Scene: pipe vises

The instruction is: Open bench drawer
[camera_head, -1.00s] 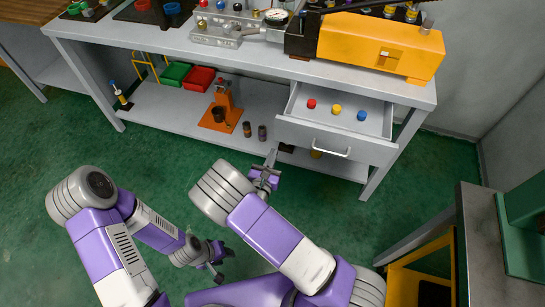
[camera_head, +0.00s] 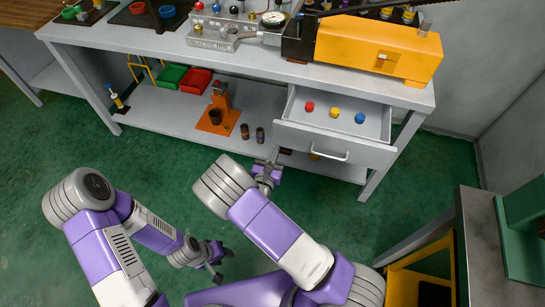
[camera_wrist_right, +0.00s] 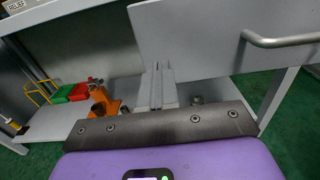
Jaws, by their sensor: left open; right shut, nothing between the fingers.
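The bench drawer (camera_head: 348,135) is pulled out at the right end of the bench, with its inside showing from above. Its metal bar handle (camera_head: 330,155) is on the front and also shows in the right wrist view (camera_wrist_right: 284,41). My right gripper (camera_head: 268,167) is low, left of the drawer front and apart from the handle. In the right wrist view its closed fingers (camera_wrist_right: 157,85) are empty, near the drawer front's lower left; contact with the panel cannot be told. My left gripper (camera_head: 215,268) is open and empty above the floor, far from the drawer.
Red, yellow and blue pieces (camera_head: 334,112) lie in the drawer. An orange stand (camera_head: 220,113), dark cylinders (camera_head: 253,133) and red and green bins (camera_head: 190,78) are on the lower shelf. A yellow-orange machine (camera_head: 380,48) sits on the benchtop. Another table (camera_head: 475,240) stands at right.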

